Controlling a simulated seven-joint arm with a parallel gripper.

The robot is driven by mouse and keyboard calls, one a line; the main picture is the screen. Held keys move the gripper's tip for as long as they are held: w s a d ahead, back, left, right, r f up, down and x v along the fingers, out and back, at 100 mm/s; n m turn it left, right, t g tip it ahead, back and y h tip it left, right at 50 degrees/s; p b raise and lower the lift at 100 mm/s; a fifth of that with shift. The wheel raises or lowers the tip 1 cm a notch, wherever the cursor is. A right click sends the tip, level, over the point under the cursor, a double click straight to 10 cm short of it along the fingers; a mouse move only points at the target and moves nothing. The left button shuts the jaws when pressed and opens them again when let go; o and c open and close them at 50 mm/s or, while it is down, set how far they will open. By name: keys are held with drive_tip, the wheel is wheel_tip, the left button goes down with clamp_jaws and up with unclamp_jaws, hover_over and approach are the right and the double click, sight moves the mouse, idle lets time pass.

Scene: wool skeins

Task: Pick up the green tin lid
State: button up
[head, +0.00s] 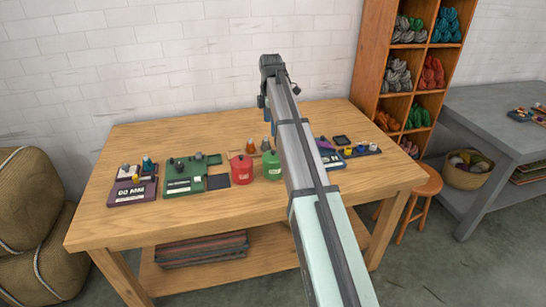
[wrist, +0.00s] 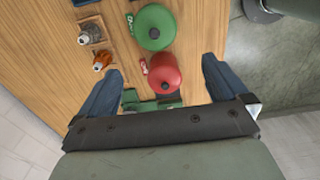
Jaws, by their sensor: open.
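In the head view the green tin (head: 272,171) stands on the wooden table beside my arm. A red tin (head: 242,174) with its own lid stands just left of it. In the wrist view the red lid (wrist: 160,64) lies between the green lid and my wrist. My gripper (wrist: 162,66) is open, its two blue-grey fingers wide apart over the red tin, with nothing held.
A green board (head: 184,178) and a purple board (head: 131,192) lie left of the tins. Two small cone-shaped pieces, one orange (wrist: 102,62) and one grey (wrist: 88,38), stand on wooden trays behind. A dark board (head: 357,150) with coloured pieces lies right. The table front is clear.

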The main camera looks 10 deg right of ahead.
hover_over(273, 151)
drive_tip(key=f, duration=0.7)
drive_tip(key=shift+s+a+f, duration=0.1)
drive_tip(key=shift+a+f, duration=0.15)
drive_tip(key=shift+f, duration=0.05)
drive_tip(key=shift+d+f, duration=0.15)
drive_tip(key=shift+f, duration=1.25)
drive_tip(key=shift+d+f, duration=0.1)
drive_tip(key=shift+f, duration=1.3)
drive_tip(key=shift+c, duration=0.2)
drive_tip(key=c, duration=1.1)
drive_tip(key=shift+o, duration=0.2)
